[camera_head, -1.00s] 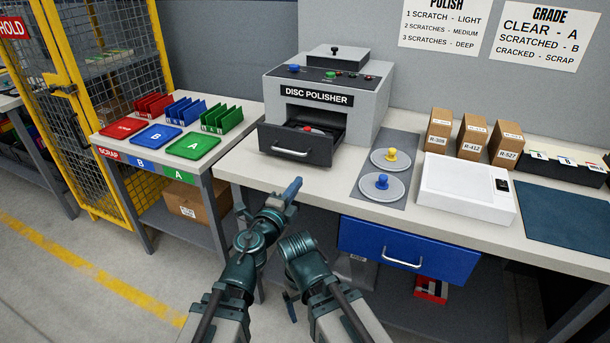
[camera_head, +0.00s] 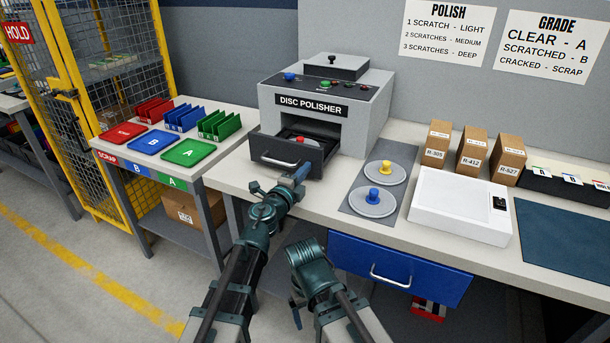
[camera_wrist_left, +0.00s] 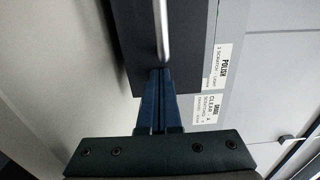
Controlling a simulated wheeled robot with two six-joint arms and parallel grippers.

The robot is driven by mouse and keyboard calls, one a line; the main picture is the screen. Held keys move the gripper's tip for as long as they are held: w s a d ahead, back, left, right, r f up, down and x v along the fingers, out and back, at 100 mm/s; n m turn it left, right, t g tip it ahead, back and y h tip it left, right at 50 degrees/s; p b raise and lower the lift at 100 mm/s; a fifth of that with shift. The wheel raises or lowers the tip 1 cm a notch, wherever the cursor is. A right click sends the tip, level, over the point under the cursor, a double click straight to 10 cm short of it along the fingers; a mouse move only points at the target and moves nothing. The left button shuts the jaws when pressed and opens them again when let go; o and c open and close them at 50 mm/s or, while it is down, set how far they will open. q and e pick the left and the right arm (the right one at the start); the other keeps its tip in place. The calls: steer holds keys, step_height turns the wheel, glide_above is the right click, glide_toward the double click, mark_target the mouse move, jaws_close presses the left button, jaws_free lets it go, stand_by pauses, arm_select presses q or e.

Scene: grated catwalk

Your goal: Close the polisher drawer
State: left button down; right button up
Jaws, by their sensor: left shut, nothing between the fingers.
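The disc polisher (camera_head: 330,105) is a grey machine on the bench. Its dark drawer (camera_head: 265,149) is pulled out of the front, with a light handle bar (camera_head: 279,160) on its face. Something grey with a red part (camera_head: 302,141) sits inside the drawer. My left gripper (camera_head: 300,173) is shut and empty, its blue fingers close in front of the drawer's right part. In the left wrist view the shut fingers (camera_wrist_left: 160,95) reach the drawer front (camera_wrist_left: 135,45) beside the end of the handle (camera_wrist_left: 161,30); I cannot tell whether they touch. My right gripper (camera_head: 305,255) is low in front of the bench, its fingers not clear.
Right of the polisher are a grey mat with two round discs (camera_head: 372,202), a white box-like device (camera_head: 460,205) and several cartons (camera_head: 473,152). A blue bench drawer (camera_head: 400,270) hangs below, near my right arm. A side table (camera_head: 215,165) with coloured trays stands left.

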mark_target(328, 148)
stand_by(0.3)
arm_select(q)
steer(key=x, duration=1.7)
steer(key=shift+w+d, duration=0.1)
steer(key=shift+w, duration=0.05)
steer(key=shift+w+r, duration=0.1)
steer(key=shift+w, duration=0.05)
steer(key=shift+r, duration=0.1)
